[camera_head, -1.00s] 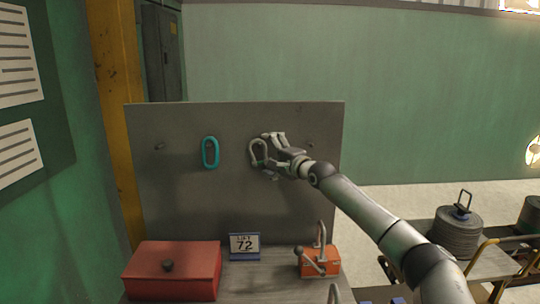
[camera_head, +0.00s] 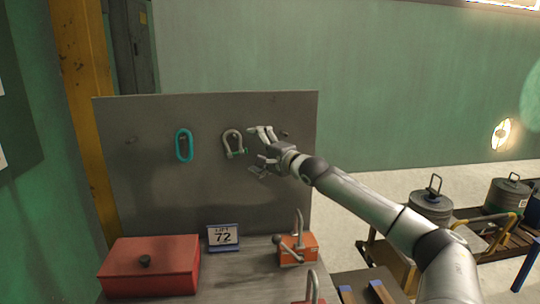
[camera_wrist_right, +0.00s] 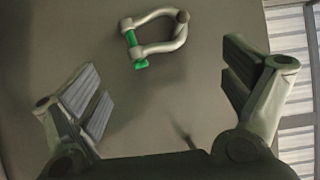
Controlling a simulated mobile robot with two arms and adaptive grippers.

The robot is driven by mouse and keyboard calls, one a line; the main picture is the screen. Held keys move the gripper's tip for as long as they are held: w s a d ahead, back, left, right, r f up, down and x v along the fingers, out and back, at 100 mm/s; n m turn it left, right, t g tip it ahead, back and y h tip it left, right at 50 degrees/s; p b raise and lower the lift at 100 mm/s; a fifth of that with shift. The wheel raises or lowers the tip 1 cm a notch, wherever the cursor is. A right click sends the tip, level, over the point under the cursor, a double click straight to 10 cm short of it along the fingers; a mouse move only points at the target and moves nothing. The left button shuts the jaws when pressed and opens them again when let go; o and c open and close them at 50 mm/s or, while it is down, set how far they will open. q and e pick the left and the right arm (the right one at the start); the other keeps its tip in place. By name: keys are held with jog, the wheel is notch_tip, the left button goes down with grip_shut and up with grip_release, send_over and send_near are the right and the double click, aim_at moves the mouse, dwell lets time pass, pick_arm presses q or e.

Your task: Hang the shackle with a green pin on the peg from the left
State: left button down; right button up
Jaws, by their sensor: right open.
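The grey shackle (camera_head: 232,144) with a green pin hangs on a peg of the upright grey board (camera_head: 210,190), to the right of a teal oblong link (camera_head: 184,146). In the right wrist view the shackle (camera_wrist_right: 160,45) has its bow around the peg (camera_wrist_right: 183,16) and its green pin at the other end. My right gripper (camera_head: 260,152) is open and empty, just right of the shackle and apart from it. Its spread fingers (camera_wrist_right: 160,88) show in the wrist view with nothing between them. My left gripper is out of view.
An empty peg (camera_head: 130,141) stands at the board's left, another (camera_head: 285,134) at its right. Below are a red box (camera_head: 150,268), a "LIFT 72" sign (camera_head: 223,237) and an orange block with a shackle (camera_head: 297,248). Weights (camera_head: 430,206) stand on a cart at right.

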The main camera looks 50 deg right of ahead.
jog(key=s, duration=0.6)
jog(key=shift+a, duration=0.4)
jog(key=shift+s+r, duration=0.1)
dwell(0.3)
